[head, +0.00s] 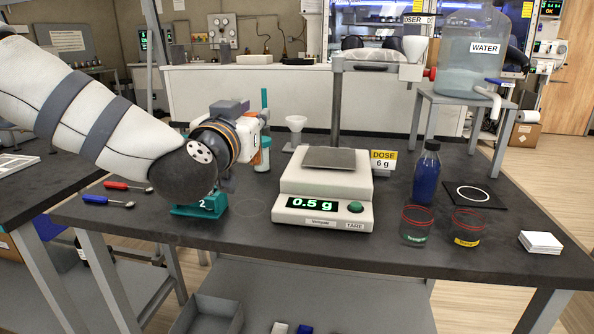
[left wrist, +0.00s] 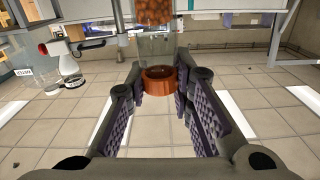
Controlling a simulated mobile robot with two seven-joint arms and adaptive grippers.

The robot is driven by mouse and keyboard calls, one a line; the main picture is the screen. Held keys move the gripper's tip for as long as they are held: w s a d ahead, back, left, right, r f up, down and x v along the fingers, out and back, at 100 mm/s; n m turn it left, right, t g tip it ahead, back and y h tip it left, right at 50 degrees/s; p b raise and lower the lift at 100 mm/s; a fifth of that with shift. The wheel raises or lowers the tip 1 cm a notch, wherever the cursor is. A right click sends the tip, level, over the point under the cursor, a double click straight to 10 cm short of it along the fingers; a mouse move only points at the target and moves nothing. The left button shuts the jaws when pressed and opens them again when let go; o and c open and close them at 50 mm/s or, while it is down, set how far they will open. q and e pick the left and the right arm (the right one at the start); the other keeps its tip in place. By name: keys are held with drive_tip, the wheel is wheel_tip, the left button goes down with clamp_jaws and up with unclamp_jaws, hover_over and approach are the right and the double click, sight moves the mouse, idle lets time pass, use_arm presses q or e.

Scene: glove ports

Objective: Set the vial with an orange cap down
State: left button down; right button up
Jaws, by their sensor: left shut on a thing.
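My left gripper (head: 262,122) is above the table, left of the scale. In the left wrist view, my left gripper (left wrist: 166,84) is shut on a clear vial (left wrist: 156,46) with brown beads and an orange cap (left wrist: 158,80). That view is upside down, with ceiling panels at the bottom, so the vial is about upright with its cap up. In the head view the held vial is mostly hidden by the gripper. A teal stand marked 2 (head: 200,207) stands on the table below my left wrist. My right gripper is not in view.
The scale (head: 325,190) reads 0.5 g. The blue bottle (head: 427,172) and two red-rimmed jars (head: 416,226) are to the right. Red and blue scoops (head: 122,186) lie left.

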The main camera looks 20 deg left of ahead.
use_arm(q)
drive_tip(key=w+a+f+b, duration=0.1)
drive_tip(key=w+a+f, duration=0.1)
drive_tip(key=w+f, duration=0.1)
drive_tip(key=w+a+f+b, duration=0.2)
drive_tip(key=w+f, duration=0.2)
drive_tip(key=f, duration=0.2)
drive_tip(key=w+a+f+b, duration=0.1)
drive_tip(key=w+a+f, duration=0.1)
drive_tip(key=w+f, duration=0.2)
drive_tip(key=shift+w+a+f+b, duration=0.15)
drive_tip(key=shift+w+a+b, duration=0.1)
drive_tip(key=shift+a+b, duration=0.15)
drive_tip(key=shift+d+r, duration=0.1)
drive_tip(key=shift+r, duration=0.1)
drive_tip(key=shift+f, duration=0.1)
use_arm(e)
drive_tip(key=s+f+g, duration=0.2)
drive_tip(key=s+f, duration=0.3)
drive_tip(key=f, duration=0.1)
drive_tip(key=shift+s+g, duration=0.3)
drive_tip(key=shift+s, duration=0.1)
use_arm(q)
drive_tip(key=c, duration=1.4)
unclamp_jaws()
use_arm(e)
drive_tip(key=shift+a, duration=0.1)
